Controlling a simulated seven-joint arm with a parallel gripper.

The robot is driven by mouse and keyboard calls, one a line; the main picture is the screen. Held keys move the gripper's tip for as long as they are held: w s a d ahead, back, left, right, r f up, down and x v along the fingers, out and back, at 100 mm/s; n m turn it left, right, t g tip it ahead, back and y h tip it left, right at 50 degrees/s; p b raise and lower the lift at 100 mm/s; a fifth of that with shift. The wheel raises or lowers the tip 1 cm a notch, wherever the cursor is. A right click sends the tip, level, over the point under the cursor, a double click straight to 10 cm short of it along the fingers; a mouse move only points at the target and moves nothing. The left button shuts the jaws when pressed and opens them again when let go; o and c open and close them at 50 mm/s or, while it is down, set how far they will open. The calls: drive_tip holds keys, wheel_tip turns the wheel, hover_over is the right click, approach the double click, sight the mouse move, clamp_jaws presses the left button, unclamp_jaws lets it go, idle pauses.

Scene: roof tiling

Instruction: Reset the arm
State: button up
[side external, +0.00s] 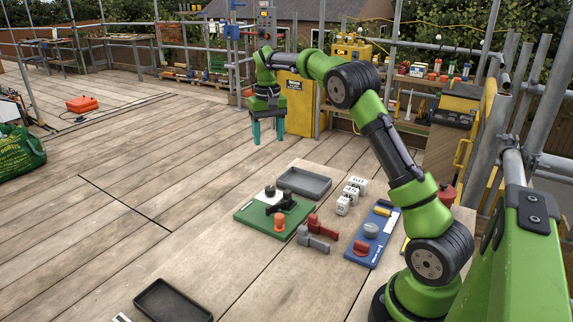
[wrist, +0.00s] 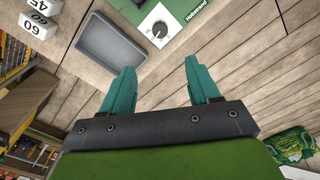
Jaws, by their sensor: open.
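My gripper (side external: 268,132) hangs at the end of my green arm in the side external view, above the wooden deck and beyond the work board. Its two teal fingers point down and stand apart. In the wrist view my gripper (wrist: 160,88) shows the same teal fingers spread wide with nothing between them. It is open and empty. My arm is raised and reaches out over the work area, clear of the objects below.
A green board (side external: 252,219) with knobs, a grey tray (side external: 304,182), white number blocks (side external: 349,195), red and grey handles (side external: 313,241) and a blue panel (side external: 383,219) lie on the near boards. A dark tray (side external: 172,301) lies at front. Shelves and scaffold poles stand behind.

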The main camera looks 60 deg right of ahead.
drive_tip(key=s+a+r+n+t+y, duration=0.1)
drive_tip(key=s+a+r+t, duration=0.1)
drive_tip(key=s+a, duration=1)
drive_tip(key=s+a+r+n+t+y, duration=0.1)
drive_tip(key=s+a+t, duration=0.4)
drive_tip(key=s+a, duration=0.7)
drive_tip(key=shift+s+a+r+n, duration=0.15)
drive_tip(key=shift+s+r+n, duration=0.35)
drive_tip(key=shift+r, duration=0.25)
